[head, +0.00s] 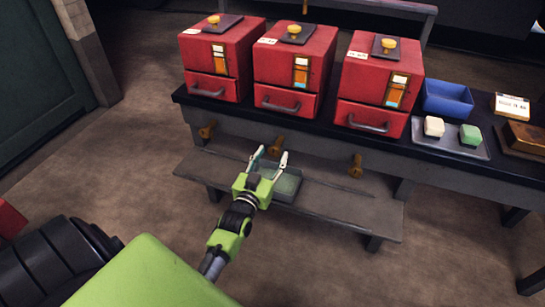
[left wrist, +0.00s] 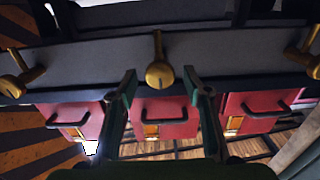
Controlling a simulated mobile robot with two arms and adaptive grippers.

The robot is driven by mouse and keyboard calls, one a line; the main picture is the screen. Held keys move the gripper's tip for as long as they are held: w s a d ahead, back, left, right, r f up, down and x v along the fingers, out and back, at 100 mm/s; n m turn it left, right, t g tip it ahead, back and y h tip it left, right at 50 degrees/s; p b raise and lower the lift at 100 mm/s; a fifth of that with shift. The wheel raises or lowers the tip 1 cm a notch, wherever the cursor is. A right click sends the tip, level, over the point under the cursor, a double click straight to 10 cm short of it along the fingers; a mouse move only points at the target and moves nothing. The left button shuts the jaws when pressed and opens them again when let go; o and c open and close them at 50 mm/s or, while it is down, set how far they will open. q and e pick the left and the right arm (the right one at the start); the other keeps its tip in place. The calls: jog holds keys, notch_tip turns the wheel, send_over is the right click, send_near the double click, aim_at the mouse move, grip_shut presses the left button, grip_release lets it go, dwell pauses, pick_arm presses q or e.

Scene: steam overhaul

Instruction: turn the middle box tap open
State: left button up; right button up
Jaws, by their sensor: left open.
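Three red boxes stand in a row on the dark bench; the middle box (head: 292,62) has a drawer handle and a yellow knob on top. In the left wrist view, which looks upside down, the brass middle tap (left wrist: 158,76) sits on the grey bench front, its lever pointing up in the picture. My left gripper (head: 270,156) is open in front of the bench edge. In the left wrist view its fingers (left wrist: 160,82) stand either side of the tap, apparently not touching it. My right gripper is not in view.
Brass taps are at left (head: 207,130) and right (head: 356,165) of the middle one. A low shelf (head: 350,205) below carries a glassy tray (head: 288,187). On the bench's right are a blue bin (head: 447,98) and a tray with two blocks (head: 455,147).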

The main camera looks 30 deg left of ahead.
pick_arm(q)
jog(key=shift+w+a, duration=0.15)
jog(key=shift+w, duration=0.4)
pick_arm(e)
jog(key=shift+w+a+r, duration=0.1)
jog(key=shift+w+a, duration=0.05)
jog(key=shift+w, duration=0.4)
pick_arm(q)
jog(key=c, duration=1.1)
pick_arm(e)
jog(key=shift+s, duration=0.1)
